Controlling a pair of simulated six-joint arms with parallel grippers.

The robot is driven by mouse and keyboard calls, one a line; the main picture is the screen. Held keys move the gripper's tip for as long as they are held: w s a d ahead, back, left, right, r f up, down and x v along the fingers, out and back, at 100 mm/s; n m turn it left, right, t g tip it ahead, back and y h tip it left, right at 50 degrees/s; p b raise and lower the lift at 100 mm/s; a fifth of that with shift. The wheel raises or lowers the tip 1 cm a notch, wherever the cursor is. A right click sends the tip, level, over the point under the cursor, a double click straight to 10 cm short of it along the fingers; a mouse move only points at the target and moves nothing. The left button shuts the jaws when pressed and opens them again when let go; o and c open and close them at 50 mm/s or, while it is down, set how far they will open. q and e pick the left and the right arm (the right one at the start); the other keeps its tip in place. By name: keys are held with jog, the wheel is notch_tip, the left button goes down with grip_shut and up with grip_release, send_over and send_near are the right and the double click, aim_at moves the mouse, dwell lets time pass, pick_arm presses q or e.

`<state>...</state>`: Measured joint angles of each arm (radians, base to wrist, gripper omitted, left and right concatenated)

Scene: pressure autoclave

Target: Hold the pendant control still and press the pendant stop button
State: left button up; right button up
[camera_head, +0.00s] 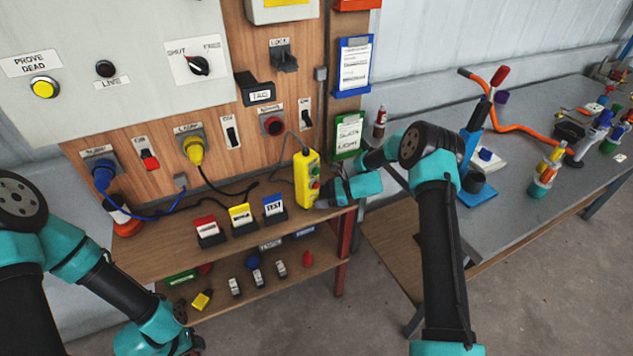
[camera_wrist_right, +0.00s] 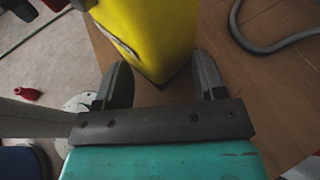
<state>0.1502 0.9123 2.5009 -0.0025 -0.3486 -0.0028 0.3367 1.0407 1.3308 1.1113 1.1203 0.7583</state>
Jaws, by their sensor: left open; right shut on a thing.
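The yellow pendant control (camera_head: 303,180) stands upright at the right end of the wooden shelf, with its cable rising to the panel. Its face has small round buttons, a red one (camera_head: 314,184) among them. My right gripper (camera_head: 325,194) is shut on the pendant's lower part from the right. In the right wrist view the yellow pendant (camera_wrist_right: 152,32) sits between the two dark fingers (camera_wrist_right: 163,82). My left gripper (camera_head: 194,345) is low at the bottom edge, in front of the lower shelf and well away from the pendant. It is open, though its fingers are mostly cut off.
Red, yellow and blue labelled blocks (camera_head: 241,216) stand on the shelf (camera_head: 165,243) left of the pendant. Small padlocks and tags lie on the lower shelf. The panel above carries plugs and switches. A grey bench (camera_head: 545,110) with tools is at the right.

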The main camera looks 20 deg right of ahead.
grip_shut()
dwell(0.3)
jog(key=c, duration=1)
grip_release()
jog(key=o, duration=1.5)
jog(key=shift+o, duration=0.7)
